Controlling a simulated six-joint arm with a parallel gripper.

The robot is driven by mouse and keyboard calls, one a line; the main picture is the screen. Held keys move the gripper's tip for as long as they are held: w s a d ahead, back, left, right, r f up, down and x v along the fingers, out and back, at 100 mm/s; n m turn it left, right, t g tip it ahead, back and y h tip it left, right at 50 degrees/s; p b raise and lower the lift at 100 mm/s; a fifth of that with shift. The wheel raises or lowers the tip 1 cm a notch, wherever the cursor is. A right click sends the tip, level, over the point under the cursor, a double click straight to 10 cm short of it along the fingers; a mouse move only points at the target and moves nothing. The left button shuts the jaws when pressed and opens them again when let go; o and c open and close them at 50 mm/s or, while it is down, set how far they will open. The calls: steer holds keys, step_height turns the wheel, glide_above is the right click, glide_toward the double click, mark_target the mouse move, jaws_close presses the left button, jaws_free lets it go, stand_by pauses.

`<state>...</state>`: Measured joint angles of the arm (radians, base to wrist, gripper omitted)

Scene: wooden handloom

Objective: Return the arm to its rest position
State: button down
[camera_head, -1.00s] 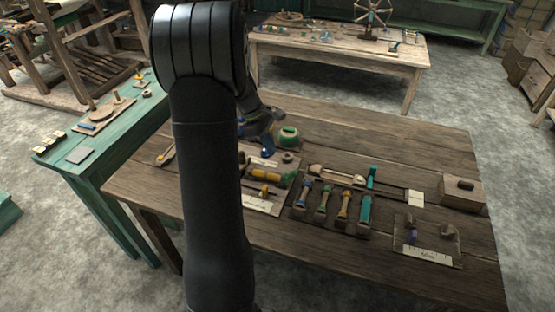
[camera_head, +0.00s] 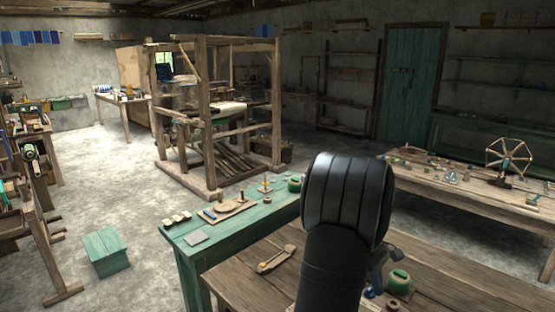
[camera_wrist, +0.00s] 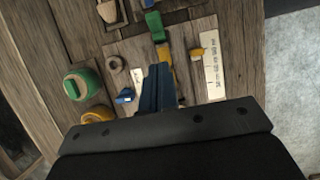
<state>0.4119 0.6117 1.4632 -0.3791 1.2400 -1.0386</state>
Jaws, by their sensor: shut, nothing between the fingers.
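My arm rises at the lower middle of the head view, in front of the wooden table (camera_head: 232,290). It hides much of that table. My gripper shows in the wrist view (camera_wrist: 157,88) as dark blue fingers held together with nothing between them. It is above the tabletop, over a board with tools. In the head view only a small part of the gripper's end shows beside the arm, near the right.
A green spool (camera_wrist: 82,84) and small tools lie on the table below. A green bench (camera_head: 190,240) stands to the left, a loom (camera_head: 215,110) behind it. A stool (camera_head: 105,250) is on the floor, and a table with a spinning wheel (camera_head: 508,158) is at right.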

steer(key=x, duration=0.5)
steer(key=shift+w+a+f, duration=0.1)
steer(key=shift+a+f, duration=0.05)
steer(key=shift+f, duration=0.25)
steer(key=s+d+f, duration=0.1)
steer(key=d+f, duration=0.1)
steer(key=shift+s+f, duration=0.35)
steer(key=shift+s, duration=0.05)
steer(key=shift+s+d+f, duration=0.25)
steer(key=shift+s+d, duration=0.2)
steer(key=c, duration=1.1)
jaws_free()
steer(key=o, duration=1.1)
steer(key=shift+t+y, duration=0.7)
steer(key=v, duration=0.3)
steer(key=w+v, duration=0.1)
steer(key=v, duration=0.4)
steer(key=shift+w+r, duration=0.2)
steer(key=shift+r, duration=0.05)
steer(key=shift+c, duration=0.2)
steer(key=shift+o, duration=0.2)
steer(key=w+a+r+t+y, duration=0.1)
steer(key=w+a+r, duration=0.1)
steer(key=r, duration=0.8)
steer(key=shift+a+r+t+y, duration=0.15)
steer(key=shift+a+t+y, duration=0.25)
steer(key=shift+a, duration=0.2)
step_height(320, 180, down, 10)
steer(key=shift+w+r, duration=0.15)
